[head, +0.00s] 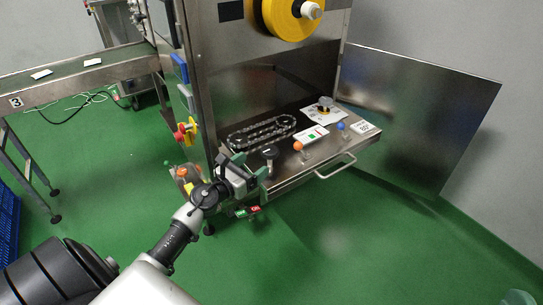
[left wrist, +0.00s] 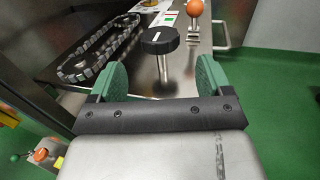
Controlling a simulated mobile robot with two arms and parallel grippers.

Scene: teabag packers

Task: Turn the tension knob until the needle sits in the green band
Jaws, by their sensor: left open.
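The tension knob is a black round knob (head: 269,151) with a white mark, on a metal post at the front left of the machine's shelf. It also shows in the left wrist view (left wrist: 160,41). My left gripper (head: 252,167) is open, its green fingers (left wrist: 160,78) spread on either side of the knob's post line, short of the knob and not touching it. Behind the knob is a white gauge plate (head: 316,133) with red and green patches; its needle is too small to make out. A pale green tip (head: 519,297) at the bottom right edge may be my right gripper.
An orange ball knob (head: 298,146) and a blue ball knob (head: 341,126) stand right of the black knob. A chain loop (head: 262,132) lies behind it. A handle (head: 337,167) juts from the shelf's front. An open metal door (head: 415,120) is at right. The floor in front is clear.

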